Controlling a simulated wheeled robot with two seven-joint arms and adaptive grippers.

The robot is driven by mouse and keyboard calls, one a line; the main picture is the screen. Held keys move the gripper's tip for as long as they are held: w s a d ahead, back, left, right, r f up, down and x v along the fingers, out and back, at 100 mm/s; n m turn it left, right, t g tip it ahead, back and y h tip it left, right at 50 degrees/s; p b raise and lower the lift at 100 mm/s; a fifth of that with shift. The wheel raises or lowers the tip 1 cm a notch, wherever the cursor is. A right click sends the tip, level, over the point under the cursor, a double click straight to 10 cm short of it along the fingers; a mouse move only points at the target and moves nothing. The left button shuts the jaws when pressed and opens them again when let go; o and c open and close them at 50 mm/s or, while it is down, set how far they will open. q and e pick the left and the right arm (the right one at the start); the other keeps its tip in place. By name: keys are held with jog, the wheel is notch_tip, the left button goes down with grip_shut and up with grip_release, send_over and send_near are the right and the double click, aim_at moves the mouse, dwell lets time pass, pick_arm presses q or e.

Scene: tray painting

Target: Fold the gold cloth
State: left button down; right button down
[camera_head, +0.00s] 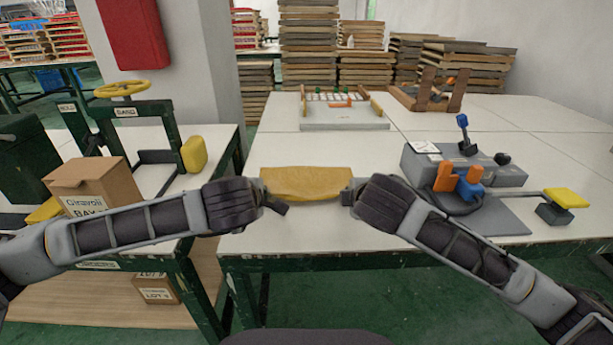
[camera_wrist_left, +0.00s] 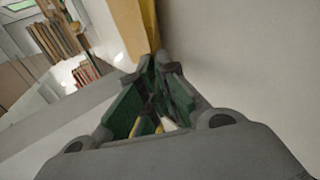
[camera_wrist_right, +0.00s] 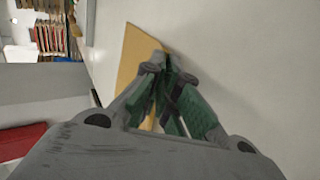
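The gold cloth (camera_head: 306,182) lies as a wide, short strip near the front edge of the white table, between my two grippers. Its top edge is nearly straight and its lower edge bows slightly. My left gripper (camera_head: 268,196) is at its left end, and my right gripper (camera_head: 350,193) is at its right end. In the left wrist view the fingers (camera_wrist_left: 156,66) close together on the cloth (camera_wrist_left: 136,28). In the right wrist view the fingers (camera_wrist_right: 162,62) also close together on the cloth (camera_wrist_right: 132,58). The fingers hide the gripped ends.
A grey control box (camera_head: 490,172) with orange and blue parts stands right of the cloth. A light tray fixture (camera_head: 345,119) sits behind it. A cardboard box (camera_head: 92,182) is on the left table. Bare white tabletop surrounds the cloth.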

pick_arm(q)
jog(key=c, duration=2.2)
grip_release()
pick_arm(e)
jog(key=c, duration=2.2)
grip_release()
pick_arm(q)
jog(key=o, duration=0.8)
pick_arm(e)
jog(key=o, duration=0.8)
pick_arm(q)
jog(key=shift+o, duration=0.2)
pick_arm(e)
jog(key=shift+o, duration=0.2)
pick_arm(q)
jog(key=shift+r, duration=0.1)
pick_arm(e)
jog(key=shift+r, duration=0.1)
